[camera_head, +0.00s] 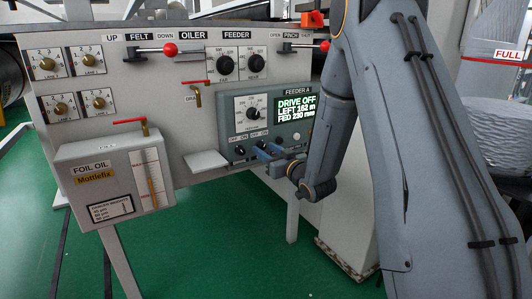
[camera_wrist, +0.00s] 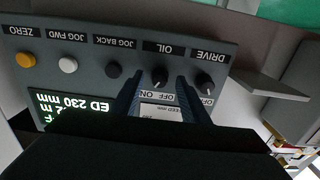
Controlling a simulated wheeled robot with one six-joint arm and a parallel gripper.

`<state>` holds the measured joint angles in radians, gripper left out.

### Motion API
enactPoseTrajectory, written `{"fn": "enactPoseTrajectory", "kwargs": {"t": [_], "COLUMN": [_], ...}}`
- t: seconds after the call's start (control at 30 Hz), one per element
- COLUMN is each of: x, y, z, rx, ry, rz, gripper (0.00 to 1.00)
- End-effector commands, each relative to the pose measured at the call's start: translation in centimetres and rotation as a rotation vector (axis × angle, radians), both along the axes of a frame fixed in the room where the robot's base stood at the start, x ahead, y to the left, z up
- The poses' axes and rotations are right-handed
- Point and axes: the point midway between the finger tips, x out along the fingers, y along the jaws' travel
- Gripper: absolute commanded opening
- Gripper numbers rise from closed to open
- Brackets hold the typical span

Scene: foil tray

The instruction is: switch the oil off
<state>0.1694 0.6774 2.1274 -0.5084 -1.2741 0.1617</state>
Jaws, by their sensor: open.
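The grey FEEDER A box (camera_head: 225,122) hangs on the panel, with a screen (camera_head: 296,108) reading DRIVE OFF, LEFT 162 m, FED 230 mm. In the wrist view, which is upside down, the black OIL knob (camera_wrist: 160,76) has ON and OFF labels beside it. I cannot tell surely which one its mark points to. My gripper (camera_head: 264,150) is at the lower face of the box. Its blue fingers (camera_wrist: 159,84) are open, one on each side of the OIL knob, with visible gaps. In the head view the fingers partly hide this knob.
The DRIVE knob (camera_wrist: 205,82) is close beside one finger. On the other side are the JOG BACK button (camera_wrist: 114,70), a white button (camera_wrist: 68,65) and an orange button (camera_wrist: 26,59). A pale shelf (camera_head: 207,161) juts out left of the box. The FOIL OIL tank (camera_head: 115,178) stands further left.

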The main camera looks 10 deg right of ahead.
Motion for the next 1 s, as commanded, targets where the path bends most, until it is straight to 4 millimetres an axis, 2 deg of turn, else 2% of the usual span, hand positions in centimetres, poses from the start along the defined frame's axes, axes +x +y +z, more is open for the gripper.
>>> {"fn": "enactPoseTrajectory", "kwargs": {"t": [0.33,0.6,1.0], "x": [0.52,0.50,0.49], "y": [0.16,0.15,0.15], "z": [0.03,0.02,0.01], "rx": [0.000,0.000,-0.079], "ry": [0.000,0.000,-0.025], "rz": [-0.001,-0.001,-0.001], "gripper": [0.41,0.00,0.00]}}
